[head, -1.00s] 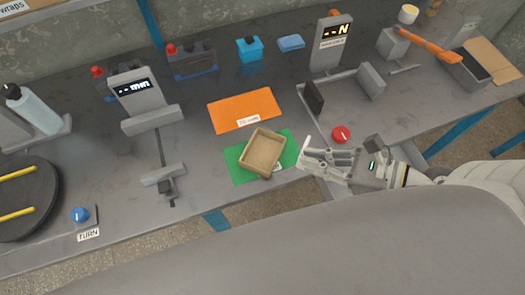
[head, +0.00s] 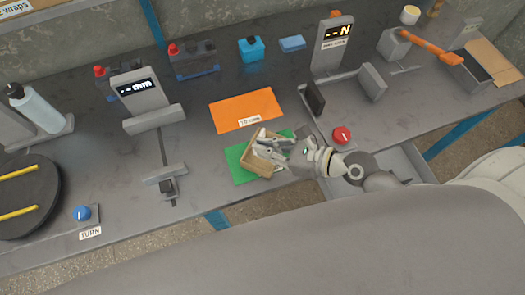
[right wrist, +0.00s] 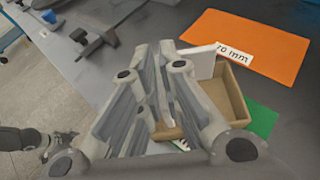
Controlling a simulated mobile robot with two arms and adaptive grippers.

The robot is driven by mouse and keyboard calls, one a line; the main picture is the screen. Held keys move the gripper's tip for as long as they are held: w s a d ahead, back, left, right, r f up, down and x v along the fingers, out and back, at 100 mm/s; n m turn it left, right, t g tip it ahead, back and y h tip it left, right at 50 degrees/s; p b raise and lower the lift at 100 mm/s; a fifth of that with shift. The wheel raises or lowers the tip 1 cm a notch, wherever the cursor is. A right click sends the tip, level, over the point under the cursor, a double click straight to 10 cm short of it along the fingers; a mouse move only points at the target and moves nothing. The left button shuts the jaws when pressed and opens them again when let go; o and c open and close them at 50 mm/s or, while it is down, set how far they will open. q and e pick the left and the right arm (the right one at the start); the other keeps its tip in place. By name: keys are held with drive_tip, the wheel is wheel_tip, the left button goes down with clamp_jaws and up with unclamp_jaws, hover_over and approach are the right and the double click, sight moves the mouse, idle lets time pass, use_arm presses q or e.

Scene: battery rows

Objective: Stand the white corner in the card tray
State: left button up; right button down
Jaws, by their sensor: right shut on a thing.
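The card tray (head: 247,167) is a small tan open box on the green mat. My right gripper (head: 265,146) is over the tray, its fingers reaching into or just above it. It is shut on the white corner (right wrist: 198,61), a pale flat piece showing beyond the fingers in the right wrist view, at the tray's far side. The fingers hide most of the corner, so I cannot tell whether it touches the tray floor. The tray wall (right wrist: 236,88) shows right of the fingers. A grey jointed part at the wrist view's left edge looks like my left gripper (right wrist: 62,143); its jaws are unclear.
The green mat (head: 236,172) lies at the bench's front edge, with an orange sheet (head: 245,105) behind it. A red knob (head: 342,135) and a grey gauge with a display (head: 332,45) stand to the right. A slide gauge (head: 155,120) stands left.

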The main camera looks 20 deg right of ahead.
sight(254, 153)
drive_tip(key=shift+w+a+f, duration=0.25)
drive_tip(key=shift+w+f, duration=0.15)
drive_tip(key=shift+f, duration=0.15)
drive_tip(key=shift+w+a+f, duration=0.15)
drive_tip(key=shift+f, duration=1.65)
drive_tip(key=shift+b, duration=0.3)
drive_tip(key=shift+f, duration=0.15)
drive_tip(key=c, duration=1.6)
unclamp_jaws()
